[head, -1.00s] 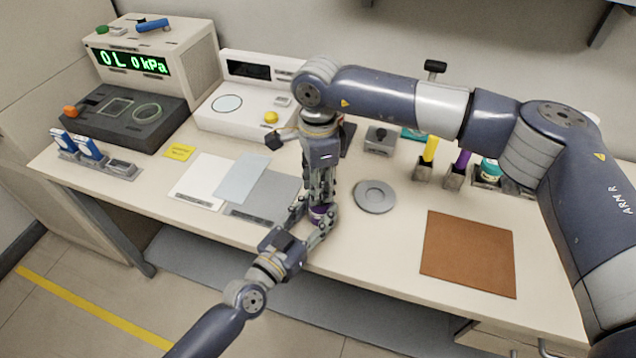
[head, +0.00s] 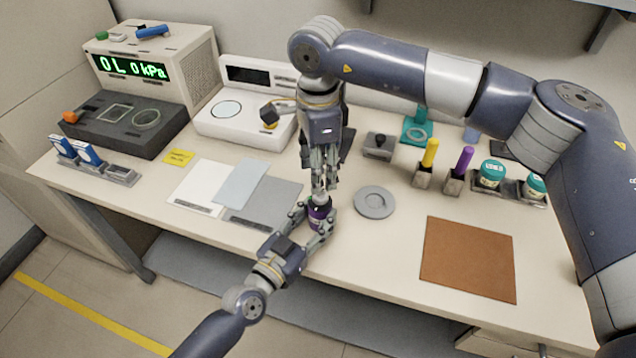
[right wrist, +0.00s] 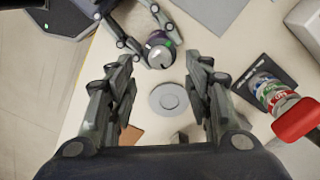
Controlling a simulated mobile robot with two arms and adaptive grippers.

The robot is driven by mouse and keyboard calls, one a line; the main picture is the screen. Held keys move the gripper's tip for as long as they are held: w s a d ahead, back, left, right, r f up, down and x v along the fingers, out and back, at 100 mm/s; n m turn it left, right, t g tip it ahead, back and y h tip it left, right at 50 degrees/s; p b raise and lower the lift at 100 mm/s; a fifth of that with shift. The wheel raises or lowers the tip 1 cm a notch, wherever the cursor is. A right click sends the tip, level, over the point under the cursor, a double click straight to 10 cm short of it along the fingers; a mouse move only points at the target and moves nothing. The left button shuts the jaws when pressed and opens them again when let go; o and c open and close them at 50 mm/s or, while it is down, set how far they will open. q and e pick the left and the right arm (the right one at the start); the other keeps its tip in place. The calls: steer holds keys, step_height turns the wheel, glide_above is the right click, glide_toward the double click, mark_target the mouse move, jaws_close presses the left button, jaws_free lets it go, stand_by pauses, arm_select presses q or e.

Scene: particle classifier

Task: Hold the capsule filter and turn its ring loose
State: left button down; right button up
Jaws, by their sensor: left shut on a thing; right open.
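The capsule filter (head: 320,214) is a small upright body with a purple band and a grey top, near the table's front edge. My left gripper (head: 316,220) is shut around its sides. In the right wrist view the filter (right wrist: 157,46) shows from above, with a dark purple rim, a pale round top and a green mark. The ring cannot be told clearly from the rest of the top. My right gripper (head: 323,190) is pointing down, just above the filter. In its wrist view the right gripper's (right wrist: 163,68) fingers are open and apart, with nothing between them.
A round grey dish (head: 375,202) lies right of the filter, and a brown mat (head: 468,258) further right. Grey (head: 280,192) and white (head: 200,183) sheets lie left. Yellow (head: 430,153) and purple (head: 464,161) handled tools and teal-lidded jars (head: 491,174) stand at the back right.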

arm_select(q)
steer(key=c, duration=0.8)
jaws_free()
steer(key=shift+c, duration=0.2)
arm_select(e)
step_height(320, 180, up, 5)
steer(key=shift+r, duration=0.15)
